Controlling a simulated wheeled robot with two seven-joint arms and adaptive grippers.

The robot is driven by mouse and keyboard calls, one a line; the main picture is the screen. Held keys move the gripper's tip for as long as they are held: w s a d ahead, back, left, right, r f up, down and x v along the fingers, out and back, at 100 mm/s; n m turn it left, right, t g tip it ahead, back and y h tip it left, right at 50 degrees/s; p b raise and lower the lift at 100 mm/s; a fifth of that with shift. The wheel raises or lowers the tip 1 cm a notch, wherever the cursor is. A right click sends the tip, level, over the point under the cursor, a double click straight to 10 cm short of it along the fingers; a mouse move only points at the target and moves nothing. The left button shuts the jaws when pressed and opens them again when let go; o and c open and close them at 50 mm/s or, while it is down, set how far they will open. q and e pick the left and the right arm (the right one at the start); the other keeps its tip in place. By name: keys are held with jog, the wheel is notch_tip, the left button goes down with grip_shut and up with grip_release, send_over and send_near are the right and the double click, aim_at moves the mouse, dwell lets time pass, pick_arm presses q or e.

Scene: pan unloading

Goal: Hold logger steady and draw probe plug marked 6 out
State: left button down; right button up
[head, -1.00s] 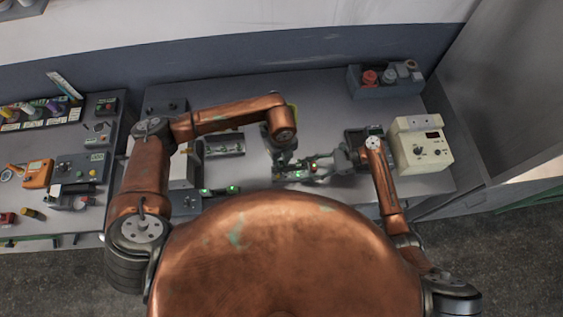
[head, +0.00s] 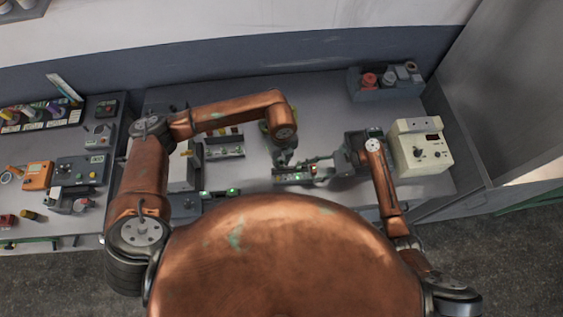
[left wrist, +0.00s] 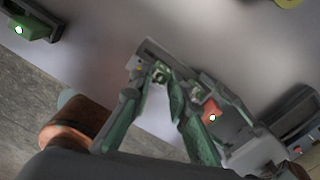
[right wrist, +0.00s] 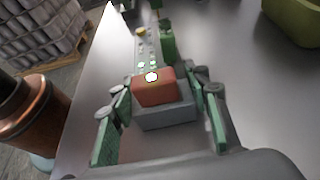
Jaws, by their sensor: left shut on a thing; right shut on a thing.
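The logger (head: 293,178), a long grey strip with small green lights, lies near the table's front edge in the head view. My left gripper (head: 284,162) reaches down onto it. In the left wrist view my left gripper (left wrist: 158,76) is shut on part of the grey strip. My right gripper (head: 326,168) is beside the logger's right end.
A cream instrument box (head: 420,150) stands to the right of my right arm. A grey bin (head: 386,80) with red and grey pieces stands at the back right. A grey rack (head: 224,152) is left of my left gripper. The back middle of the table is clear.

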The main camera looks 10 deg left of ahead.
dwell(0.3)
jog(key=o, duration=1.5)
jog(key=v, duration=1.2)
jog(key=shift+s+d, duration=0.1)
